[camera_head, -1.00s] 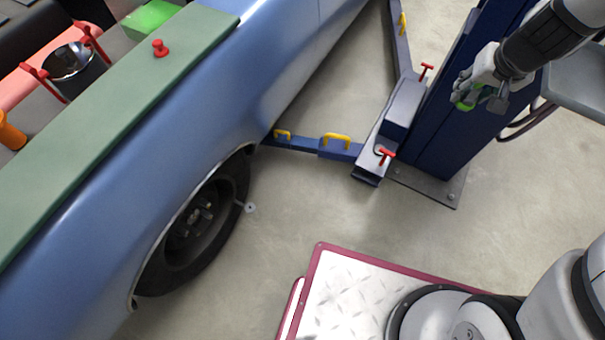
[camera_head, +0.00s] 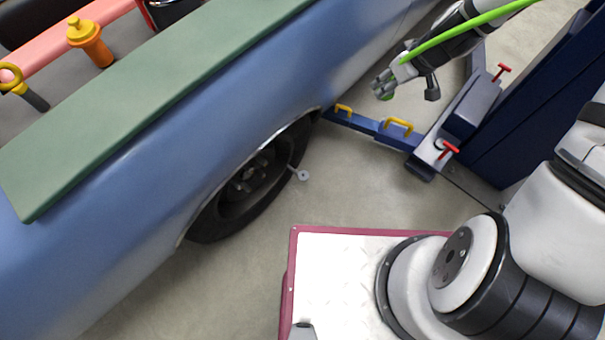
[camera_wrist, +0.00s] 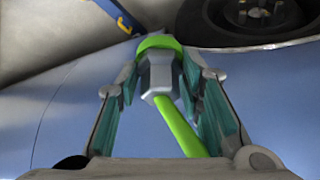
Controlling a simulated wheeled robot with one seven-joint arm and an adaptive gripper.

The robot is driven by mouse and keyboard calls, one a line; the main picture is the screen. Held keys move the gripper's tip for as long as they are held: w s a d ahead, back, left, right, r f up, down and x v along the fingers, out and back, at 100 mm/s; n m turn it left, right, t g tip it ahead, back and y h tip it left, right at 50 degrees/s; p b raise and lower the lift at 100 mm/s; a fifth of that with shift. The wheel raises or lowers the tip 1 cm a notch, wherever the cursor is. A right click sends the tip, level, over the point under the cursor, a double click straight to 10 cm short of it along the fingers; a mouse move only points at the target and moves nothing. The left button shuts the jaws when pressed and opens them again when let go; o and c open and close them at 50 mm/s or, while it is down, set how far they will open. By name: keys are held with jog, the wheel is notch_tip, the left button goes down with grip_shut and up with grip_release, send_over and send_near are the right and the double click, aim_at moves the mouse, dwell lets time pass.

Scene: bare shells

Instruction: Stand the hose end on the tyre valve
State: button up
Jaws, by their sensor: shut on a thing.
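My gripper (camera_head: 384,88) is at the upper middle of the head view, shut on the hose end (camera_wrist: 157,72). The hose end is a grey fitting with a green collar, held between the teal finger pads in the wrist view. A green hose (camera_head: 460,37) runs back from it along my arm. The tyre (camera_head: 285,157) is under the blue car's wheel arch, below and left of my gripper. The valve (camera_head: 303,175) is a pale stem with a round end, sticking out right from the tyre. The hose end is apart from the valve.
The blue car body (camera_head: 150,140) fills the left, with a green mat (camera_head: 150,95) on it. A blue lift arm (camera_head: 375,127) with yellow handles reaches under the car beside my gripper. The floor (camera_head: 350,195) right of the valve is clear.

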jog(key=s+a+f+n+g+y+b, duration=0.15)
jog(key=f+n+b, duration=0.3)
jog(key=f, duration=0.75)
jog(key=s+a+f+n+g+y+b, duration=0.1)
jog(key=s+a+f+n+g+b, duration=0.15)
jog(key=f+n, duration=0.6)
jog(key=s+a+f+n+g+h+b, duration=0.1)
jog(key=s+a+f+n+b, duration=0.15)
jog(key=f, duration=0.55)
jog(key=s+a+f+n+g+b, duration=0.1)
jog(key=s+a+f+n+b, duration=0.2)
jog(key=f, duration=0.6)
jog(key=s+a+f+n+g+h+b, duration=0.1)
jog(key=s+a+f+n+b, duration=0.15)
jog(key=s+f, duration=0.4)
jog(key=b, duration=0.5)
send_over(300, 178)
jog(key=w+d, duration=0.1)
notch_tip(300, 178, down, 3)
jog(key=shift+w+d+r, duration=0.1)
jog(key=shift+w+d, duration=0.05)
jog(key=shift+f+b, duration=0.65)
jog(key=shift+f, duration=1.05)
jog(key=shift+f, duration=0.1)
jog(key=o, duration=1)
jog(key=shift+o, duration=1.3)
